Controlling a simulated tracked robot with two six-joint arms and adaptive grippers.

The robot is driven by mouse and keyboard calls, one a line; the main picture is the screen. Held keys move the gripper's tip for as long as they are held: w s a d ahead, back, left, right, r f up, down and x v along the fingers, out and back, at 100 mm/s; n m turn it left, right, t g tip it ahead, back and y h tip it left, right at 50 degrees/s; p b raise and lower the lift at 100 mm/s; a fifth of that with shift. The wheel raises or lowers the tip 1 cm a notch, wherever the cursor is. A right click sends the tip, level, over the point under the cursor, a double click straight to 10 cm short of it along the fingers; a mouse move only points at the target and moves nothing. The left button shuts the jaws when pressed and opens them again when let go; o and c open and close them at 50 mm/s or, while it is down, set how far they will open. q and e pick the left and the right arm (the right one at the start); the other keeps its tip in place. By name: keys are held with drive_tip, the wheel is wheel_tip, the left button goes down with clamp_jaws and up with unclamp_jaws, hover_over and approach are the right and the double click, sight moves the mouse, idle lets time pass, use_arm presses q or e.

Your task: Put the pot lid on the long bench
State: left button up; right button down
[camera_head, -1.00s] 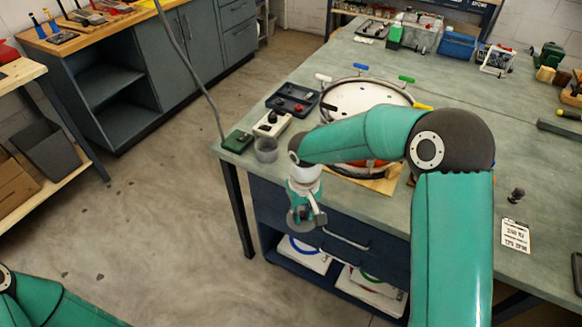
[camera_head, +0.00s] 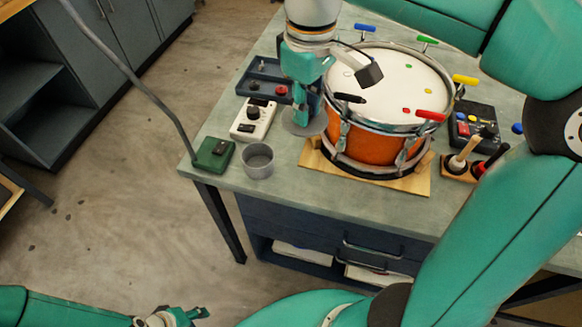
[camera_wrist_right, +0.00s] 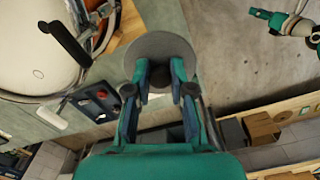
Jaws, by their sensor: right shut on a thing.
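The pot lid is a flat grey disc (camera_head: 294,127) with a dark knob, and it also shows in the right wrist view (camera_wrist_right: 172,46). My right gripper (camera_head: 303,112) is shut on its knob, and both fingers show in the right wrist view (camera_wrist_right: 160,84). The lid is over the left part of the long bench (camera_head: 285,183), left of the drum; I cannot tell whether it touches the top. My left gripper (camera_head: 186,317) is low over the floor, away from the bench; its jaw opening is unclear.
An orange drum (camera_head: 372,135) on a wooden base stands right of the lid. A grey cup (camera_head: 258,160), a green box (camera_head: 213,154), a white switch box (camera_head: 252,120) and a dark tray (camera_head: 262,82) are to the left. Bare bench top lies along the front edge.

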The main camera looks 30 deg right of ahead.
wheel_tip(320, 180, down, 19)
drive_tip(key=shift+a+r+b, duration=0.1)
drive_tip(key=shift+b, duration=1)
drive_tip(key=shift+f+b, duration=0.35)
drive_tip(key=shift+f, duration=0.1)
drive_tip(key=c, duration=1)
unclamp_jaws()
drive_tip(key=shift+r+p, duration=0.45)
drive_tip(key=shift+r, duration=0.05)
wheel_tip(320, 180, up, 12)
drive_tip(key=shift+f+p, duration=0.1)
drive_tip(key=shift+p, duration=0.55)
